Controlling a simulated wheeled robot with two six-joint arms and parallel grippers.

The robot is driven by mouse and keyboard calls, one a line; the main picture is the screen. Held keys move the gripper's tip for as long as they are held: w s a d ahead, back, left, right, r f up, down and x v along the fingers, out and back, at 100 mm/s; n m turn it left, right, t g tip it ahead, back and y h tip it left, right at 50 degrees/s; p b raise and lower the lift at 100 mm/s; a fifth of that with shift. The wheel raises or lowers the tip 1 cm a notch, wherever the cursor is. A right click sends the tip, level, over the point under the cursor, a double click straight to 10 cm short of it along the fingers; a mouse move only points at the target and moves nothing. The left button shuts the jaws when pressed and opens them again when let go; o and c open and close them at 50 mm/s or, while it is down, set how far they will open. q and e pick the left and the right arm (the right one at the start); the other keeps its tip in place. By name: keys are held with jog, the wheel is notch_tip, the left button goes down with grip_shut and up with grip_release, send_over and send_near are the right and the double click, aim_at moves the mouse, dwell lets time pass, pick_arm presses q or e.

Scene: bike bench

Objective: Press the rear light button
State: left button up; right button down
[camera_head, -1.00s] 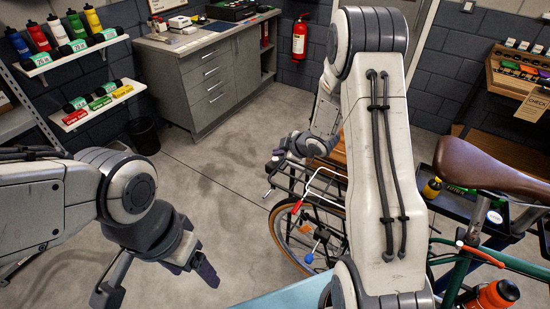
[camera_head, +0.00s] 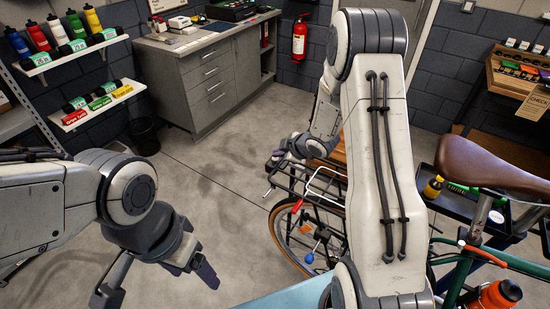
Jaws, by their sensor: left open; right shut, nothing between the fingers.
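The bicycle's rear rack (camera_head: 316,186) is a black wire frame behind the saddle, above the rear wheel (camera_head: 283,240). My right gripper (camera_head: 273,164) is shut and empty at the rack's far left end, close to its rear edge. I cannot tell whether it touches anything there. I cannot make out the rear light or its button; the gripper and rack bars may cover them. My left gripper (camera_head: 155,287) is open and empty at the lower left, over bare floor, well away from the bicycle.
My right arm hides the middle of the bicycle. The brown saddle (camera_head: 485,163) is at right, with an orange bottle (camera_head: 494,298) below. A grey cabinet (camera_head: 212,85) stands at the back; a dark bin (camera_head: 144,136) is left of it. The floor between is clear.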

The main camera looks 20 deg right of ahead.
jog(key=shift+f, duration=0.15)
dwell(0.3)
jog(key=shift+r+p, duration=0.4)
jog(key=shift+r, duration=0.2)
jog(key=shift+r, duration=0.1)
notch_tip(320, 180, up, 6)
jog(key=p, duration=0.5)
